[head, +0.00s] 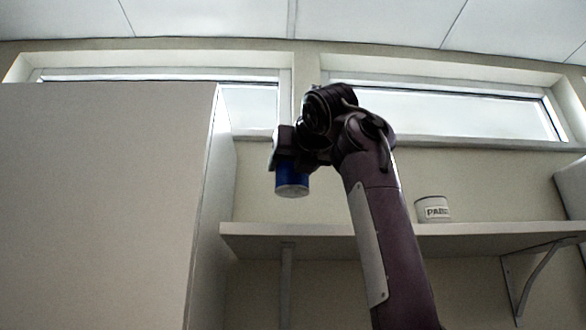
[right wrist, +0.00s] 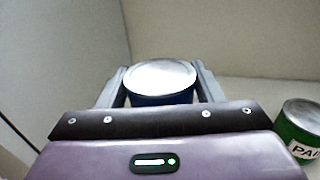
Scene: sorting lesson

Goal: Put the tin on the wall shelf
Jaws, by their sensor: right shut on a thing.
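A blue tin (head: 291,181) with a pale bottom hangs upright in my right gripper (head: 288,163) in the head view. In the right wrist view its silvery lid (right wrist: 160,78) shows between the two fingers of my right gripper (right wrist: 159,88), which is shut on it. The wall shelf (head: 300,236) is a pale board on brackets. In the head view the tin appears above the left part of the shelf board, apart from it. How far over the board it is in depth I cannot tell. My left gripper is not in view.
A tall pale cabinet (head: 100,200) stands left of the shelf. Windows (head: 450,112) are above. The shelf's left part looks clear.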

